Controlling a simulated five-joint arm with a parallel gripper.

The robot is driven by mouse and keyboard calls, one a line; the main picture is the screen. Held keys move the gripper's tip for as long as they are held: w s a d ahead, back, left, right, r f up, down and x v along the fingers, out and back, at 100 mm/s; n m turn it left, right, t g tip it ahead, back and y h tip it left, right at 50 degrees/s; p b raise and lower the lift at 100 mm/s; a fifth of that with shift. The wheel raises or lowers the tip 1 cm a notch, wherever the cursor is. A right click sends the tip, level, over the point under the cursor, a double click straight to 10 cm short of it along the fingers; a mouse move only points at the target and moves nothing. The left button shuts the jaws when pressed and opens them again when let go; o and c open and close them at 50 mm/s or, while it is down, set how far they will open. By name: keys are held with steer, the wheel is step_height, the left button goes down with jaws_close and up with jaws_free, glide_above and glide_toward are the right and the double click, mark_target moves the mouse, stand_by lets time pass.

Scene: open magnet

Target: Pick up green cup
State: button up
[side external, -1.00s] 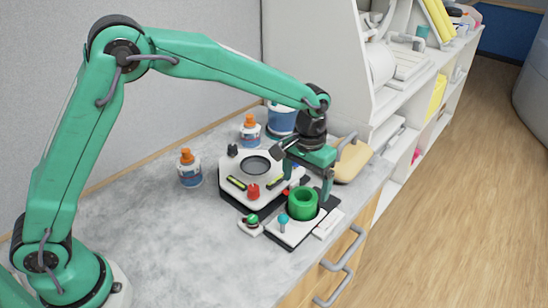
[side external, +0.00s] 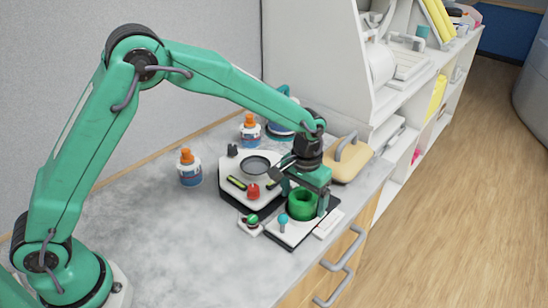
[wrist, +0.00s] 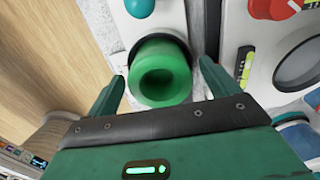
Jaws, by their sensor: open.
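The green cup (side external: 301,205) stands upright on a white and dark base (side external: 290,233) near the counter's front edge. My gripper (side external: 303,194) is directly over it, pointing down, with its fingers on either side of the cup. In the wrist view the cup (wrist: 162,72) shows its round opening between the two open fingers of my gripper (wrist: 160,88). A gap shows between the cup and each finger there.
A blue-knobbed lever (side external: 283,220) stands on the same base, close to the cup. A white device (side external: 233,172) with a red knob is just left. A green-topped button (side external: 252,221) and orange-capped bottles (side external: 190,168) are farther left. The counter's left part is clear.

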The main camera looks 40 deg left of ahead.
steer(key=shift+c, duration=0.5)
steer(key=c, duration=1.1)
steer(key=shift+r, duration=0.1)
steer(key=shift+r, duration=0.5)
step_height(320, 180, up, 3)
steer(key=shift+r, duration=0.15)
steer(key=s+d+r, duration=0.2)
steer(key=s, duration=0.1)
steer(key=s+d+r, duration=0.2)
steer(key=s+d, duration=0.1)
steer(key=s+d+r, duration=0.2)
steer(key=s, duration=0.1)
steer(key=shift+d+r, duration=0.2)
steer(key=shift+r, duration=0.1)
